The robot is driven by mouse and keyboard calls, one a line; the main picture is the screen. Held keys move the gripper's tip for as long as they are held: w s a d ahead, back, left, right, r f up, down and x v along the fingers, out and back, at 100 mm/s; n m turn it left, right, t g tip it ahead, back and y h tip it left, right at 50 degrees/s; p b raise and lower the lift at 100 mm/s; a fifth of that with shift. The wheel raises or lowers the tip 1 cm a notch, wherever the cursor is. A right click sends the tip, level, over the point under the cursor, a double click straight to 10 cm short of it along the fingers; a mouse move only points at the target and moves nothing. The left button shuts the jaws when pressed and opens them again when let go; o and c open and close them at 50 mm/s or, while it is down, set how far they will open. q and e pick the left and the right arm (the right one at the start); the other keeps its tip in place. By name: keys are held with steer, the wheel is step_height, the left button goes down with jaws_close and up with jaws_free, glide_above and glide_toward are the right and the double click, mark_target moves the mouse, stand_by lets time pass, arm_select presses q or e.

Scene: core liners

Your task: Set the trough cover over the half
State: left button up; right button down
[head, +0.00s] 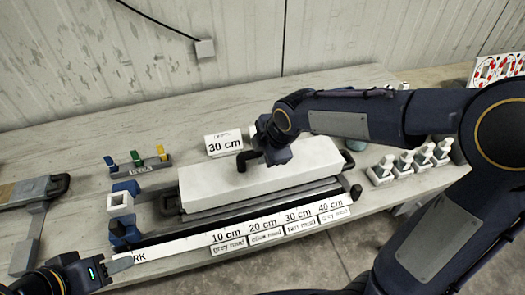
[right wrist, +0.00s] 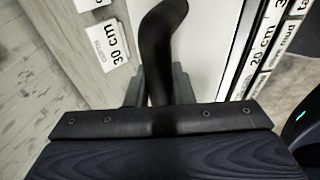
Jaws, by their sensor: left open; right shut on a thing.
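The trough cover (head: 300,170) is a long white slab with a dark handle (head: 243,160) on top. It lies over the grey trough holding the half (head: 270,203); its near lower edge shows, and I cannot tell whether the cover touches it. The half itself is hidden beneath. My right gripper (head: 268,146) is shut on the handle, which shows between the fingers in the right wrist view (right wrist: 158,50). My left gripper (head: 118,264) is open and empty at the lower left, near the left end of the scale strip.
A depth scale strip (head: 180,246) with labels runs along the front. A "30 cm" card (head: 224,143) stands behind the cover. Coloured clips (head: 137,160) stand at the left, a blue clamp (head: 122,205) by the trough's left end, and several white-topped stands (head: 404,163) at the right.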

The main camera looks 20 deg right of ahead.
steer(key=shift+f+b, duration=0.3)
steer(key=shift+f, duration=0.2)
steer(key=c, duration=1.3)
jaws_free()
steer(key=shift+o, duration=0.2)
steer(key=shift+r, duration=0.15)
